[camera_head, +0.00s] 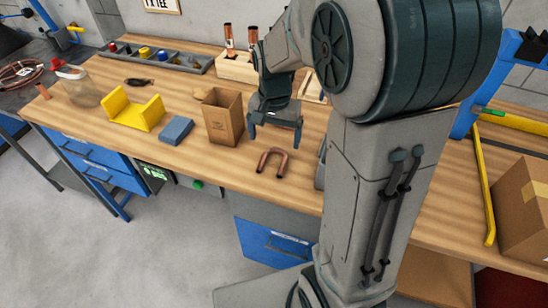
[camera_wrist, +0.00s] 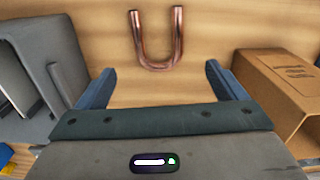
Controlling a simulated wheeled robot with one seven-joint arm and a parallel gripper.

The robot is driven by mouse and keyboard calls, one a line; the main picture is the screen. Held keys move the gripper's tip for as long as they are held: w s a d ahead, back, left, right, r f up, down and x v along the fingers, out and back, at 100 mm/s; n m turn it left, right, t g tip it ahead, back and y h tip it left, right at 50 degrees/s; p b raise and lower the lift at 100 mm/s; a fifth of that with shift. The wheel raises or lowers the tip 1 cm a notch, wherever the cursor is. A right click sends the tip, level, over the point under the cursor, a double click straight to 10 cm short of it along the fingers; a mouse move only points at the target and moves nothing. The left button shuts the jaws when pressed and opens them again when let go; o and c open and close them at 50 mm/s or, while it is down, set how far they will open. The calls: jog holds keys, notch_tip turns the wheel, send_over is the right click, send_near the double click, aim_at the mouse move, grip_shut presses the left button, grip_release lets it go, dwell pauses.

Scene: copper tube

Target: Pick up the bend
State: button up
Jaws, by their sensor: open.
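The bend is a U-shaped copper tube (camera_head: 273,162) lying flat on the wooden bench near its front edge in the head view. In the wrist view the copper bend (camera_wrist: 156,60) lies beyond the fingertips, its closed end toward my gripper. My gripper (camera_head: 275,130) has its blue fingers pointing down above the bench, just behind the bend. In the wrist view my gripper (camera_wrist: 160,78) is open and empty, with its fingers wide apart. The bend is apart from both fingers.
A cardboard box (camera_head: 222,118) stands left of my gripper; it is close on the right in the wrist view (camera_wrist: 282,90). A blue block (camera_head: 176,130) and a yellow cradle (camera_head: 136,109) sit farther left. A grey object (camera_wrist: 40,75) stands left in the wrist view. Bench surface around the bend is clear.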

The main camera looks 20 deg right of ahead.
aim_at(275, 160)
jog(key=shift+f+p, duration=0.3)
jog(key=shift+f, duration=2.9)
jog(key=c, duration=1.1)
